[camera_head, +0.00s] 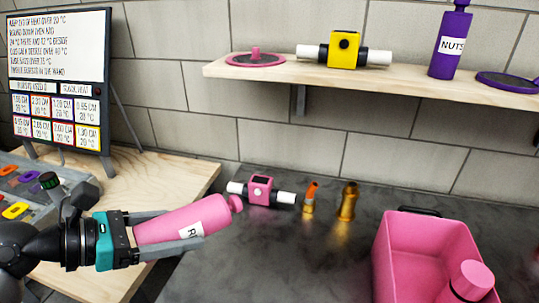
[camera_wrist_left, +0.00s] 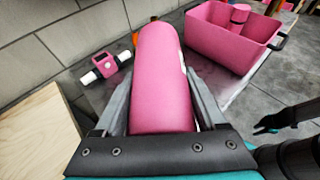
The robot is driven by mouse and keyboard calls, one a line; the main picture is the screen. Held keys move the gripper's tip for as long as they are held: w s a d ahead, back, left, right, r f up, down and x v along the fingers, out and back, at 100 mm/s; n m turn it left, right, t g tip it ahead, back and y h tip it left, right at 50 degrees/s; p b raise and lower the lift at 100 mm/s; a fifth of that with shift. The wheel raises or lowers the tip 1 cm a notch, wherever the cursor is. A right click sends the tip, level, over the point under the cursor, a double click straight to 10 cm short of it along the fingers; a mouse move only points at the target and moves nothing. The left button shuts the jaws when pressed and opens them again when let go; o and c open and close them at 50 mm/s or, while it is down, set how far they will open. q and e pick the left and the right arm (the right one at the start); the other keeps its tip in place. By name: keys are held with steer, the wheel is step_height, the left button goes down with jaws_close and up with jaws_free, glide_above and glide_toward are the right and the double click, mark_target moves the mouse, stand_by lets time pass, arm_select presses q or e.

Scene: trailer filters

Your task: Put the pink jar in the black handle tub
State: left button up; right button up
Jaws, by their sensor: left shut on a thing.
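My left gripper (camera_head: 168,233) is shut on the pink jar (camera_head: 185,217), a long bottle with a white label and a narrow pink cap, held lying sideways. The jar (camera_wrist_left: 163,80) also fills the middle of the left wrist view between the two fingers. The pink tub with a black handle (camera_head: 387,250) stands on the dark counter at the right, apart from the jar. A pink cylindrical piece (camera_head: 470,279) shows inside it. The tub (camera_wrist_left: 213,42) is at the upper right of the left wrist view. A dark shape there may be my right gripper; its jaws are unclear.
Between jar and tub stand a pink block with white ends (camera_head: 261,190), an orange-tipped bottle (camera_head: 309,199) and a brass bottle (camera_head: 347,203). A wall shelf (camera_head: 400,79) holds a yellow block, a purple bottle and discs. A sign board (camera_head: 60,80) stands left.

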arm_select(q)
steer(key=shift+d, duration=0.1)
steer(key=w+d+f+m+g+h, duration=0.1)
steer(key=w+d+f+m+g, duration=0.1)
steer(key=d, duration=0.7)
steer(key=w+d+f+m+g+h, duration=0.1)
steer(key=w+d+f+m+g, duration=0.1)
steer(key=d, duration=0.8)
steer(key=shift+w+d+f+m+g+h, duration=0.25)
steer(key=shift+f+m+g+h, duration=0.25)
steer(key=shift+m+g, duration=0.6)
steer(key=shift+f, duration=0.1)
